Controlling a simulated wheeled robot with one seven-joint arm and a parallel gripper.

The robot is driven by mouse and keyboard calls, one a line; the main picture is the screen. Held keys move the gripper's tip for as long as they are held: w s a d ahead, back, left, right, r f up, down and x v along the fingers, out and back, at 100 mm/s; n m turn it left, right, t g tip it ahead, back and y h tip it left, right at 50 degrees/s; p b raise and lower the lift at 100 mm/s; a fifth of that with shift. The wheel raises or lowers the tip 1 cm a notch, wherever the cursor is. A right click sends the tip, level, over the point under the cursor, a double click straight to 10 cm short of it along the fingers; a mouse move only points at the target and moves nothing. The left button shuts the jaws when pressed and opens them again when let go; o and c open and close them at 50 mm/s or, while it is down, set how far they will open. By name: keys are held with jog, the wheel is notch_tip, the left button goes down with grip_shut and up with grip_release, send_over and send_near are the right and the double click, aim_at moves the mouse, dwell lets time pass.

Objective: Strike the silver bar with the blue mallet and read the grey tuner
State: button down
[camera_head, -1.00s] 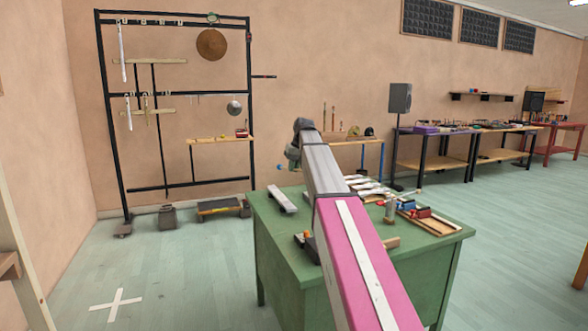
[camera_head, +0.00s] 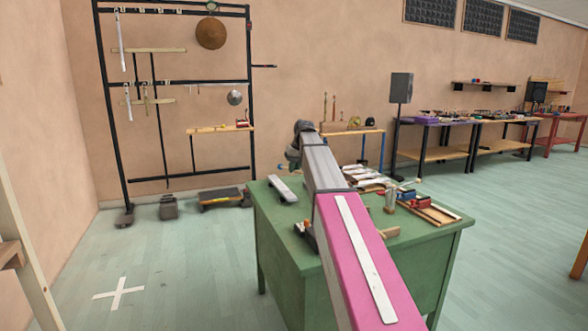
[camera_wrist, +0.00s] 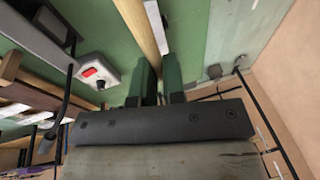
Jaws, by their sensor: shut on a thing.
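In the wrist view my gripper (camera_wrist: 156,66) is shut on a pale wooden stick (camera_wrist: 138,28), which runs up out of the picture. It looks like a mallet handle. Silver bars hang on the black rack, one high (camera_head: 121,42) and one lower (camera_head: 127,102); I cannot tell which one the task means. A grey box with a red button and a black knob (camera_wrist: 112,74) lies below my gripper, perhaps the tuner.
The green table (camera_head: 285,232) stands in front of me. A gong (camera_head: 211,33) hangs on the rack.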

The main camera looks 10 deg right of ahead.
jog(key=f, duration=0.1)
jog(key=w+f+g, duration=0.1)
jog(key=f, duration=0.1)
jog(key=f+g, duration=0.1)
jog(key=f, duration=0.1)
jog(key=shift+w+a, duration=0.15)
jog(key=shift+w, duration=0.25)
jog(key=shift+s, duration=0.15)
jog(key=v, duration=0.3)
jog(key=a+v, duration=0.1)
jog(key=v, duration=0.2)
jog(key=shift+s+a+r, duration=0.1)
